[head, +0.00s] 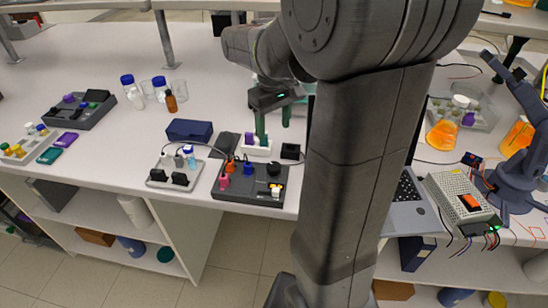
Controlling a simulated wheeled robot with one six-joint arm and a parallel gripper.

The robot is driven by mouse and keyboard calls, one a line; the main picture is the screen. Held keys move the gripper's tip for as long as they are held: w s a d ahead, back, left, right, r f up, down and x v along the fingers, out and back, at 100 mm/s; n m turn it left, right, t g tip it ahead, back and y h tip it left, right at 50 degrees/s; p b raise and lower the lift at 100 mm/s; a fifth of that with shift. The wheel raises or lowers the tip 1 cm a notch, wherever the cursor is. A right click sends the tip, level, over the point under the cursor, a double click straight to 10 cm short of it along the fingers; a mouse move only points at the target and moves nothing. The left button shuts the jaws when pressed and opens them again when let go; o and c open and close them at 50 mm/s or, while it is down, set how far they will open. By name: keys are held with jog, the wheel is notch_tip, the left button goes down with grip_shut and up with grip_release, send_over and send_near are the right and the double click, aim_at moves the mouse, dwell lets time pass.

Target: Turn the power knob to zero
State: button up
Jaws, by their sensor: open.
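My gripper (274,121) hangs over the bench with its two green-tipped fingers apart and nothing visible between them. It is behind a dark control box (232,191) at the bench's front edge. A round black knob (273,170) sits on that box, with orange, blue and pink parts beside it. I cannot read any label or scale, so I cannot tell the knob's setting or whether it is the power knob. A white holder (257,151) with a purple piece is just below the gripper fingers. My arm hides the bench to the right.
A grey box with black parts (158,183) stands left of the control box, joined by wires. A dark blue box (190,130), a small black block (290,151) and bottles (171,103) stand nearby. A laptop (405,215) and a power supply (452,190) are at right.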

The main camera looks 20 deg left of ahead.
aim_at(274, 166)
notch_tip(274, 166, down, 13)
jog(key=shift+f+p, duration=0.1)
jog(key=shift+p, duration=0.2)
jog(key=c, duration=1)
